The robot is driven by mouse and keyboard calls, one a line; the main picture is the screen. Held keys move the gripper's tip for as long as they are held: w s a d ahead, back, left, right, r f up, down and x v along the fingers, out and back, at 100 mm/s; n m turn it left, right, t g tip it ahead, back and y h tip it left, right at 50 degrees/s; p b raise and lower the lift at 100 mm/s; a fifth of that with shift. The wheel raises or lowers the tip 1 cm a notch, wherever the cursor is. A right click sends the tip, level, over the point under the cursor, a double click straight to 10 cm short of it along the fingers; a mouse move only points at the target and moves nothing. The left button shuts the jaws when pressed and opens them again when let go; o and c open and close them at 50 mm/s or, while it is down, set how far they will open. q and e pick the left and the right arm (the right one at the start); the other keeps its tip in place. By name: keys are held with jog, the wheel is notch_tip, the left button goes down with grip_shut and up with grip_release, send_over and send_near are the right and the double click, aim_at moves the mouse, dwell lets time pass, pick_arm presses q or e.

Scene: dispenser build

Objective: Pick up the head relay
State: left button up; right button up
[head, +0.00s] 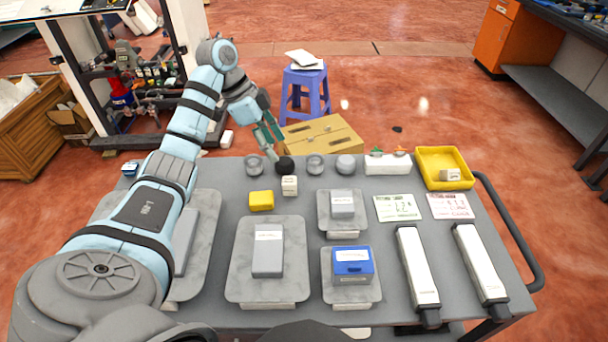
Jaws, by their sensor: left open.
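I cannot tell for sure which part is the head relay, as the labels are too small to read. Small candidates on the grey cart (215,318) are a white labelled cube (289,186), a yellow block (261,200), a small blue block (129,169) and a pale labelled cube (450,175) inside the yellow tray. My left gripper (270,138) is open and empty over the cart's far edge, beyond the white cube and close to a black round part (285,165). My right gripper does not show.
Grey plates hold a tall grey box (268,250), a small grey box (342,204) and a blue box (352,262). Glass and grey round parts line the far edge. A yellow tray (428,162), two cards and two long white bars (417,265) fill the right. A cardboard box (330,142) stands behind.

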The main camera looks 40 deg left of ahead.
aim_at(286, 180)
pick_arm(q)
jog(key=f, duration=0.2)
jog(key=d+f, duration=0.1)
jog(key=f, duration=0.1)
jog(key=s+d+f, duration=0.1)
jog(key=f, duration=0.1)
jog(key=shift+d+f+b, duration=0.2)
jog(key=shift+b, duration=0.2)
jog(key=x, duration=0.6)
jog(key=shift+w+b, duration=0.2)
jog(key=shift+b, duration=0.2)
jog(key=shift+s+r, duration=0.1)
jog(key=shift+s, duration=0.1)
jog(key=shift+c, duration=1)
grip_shut()
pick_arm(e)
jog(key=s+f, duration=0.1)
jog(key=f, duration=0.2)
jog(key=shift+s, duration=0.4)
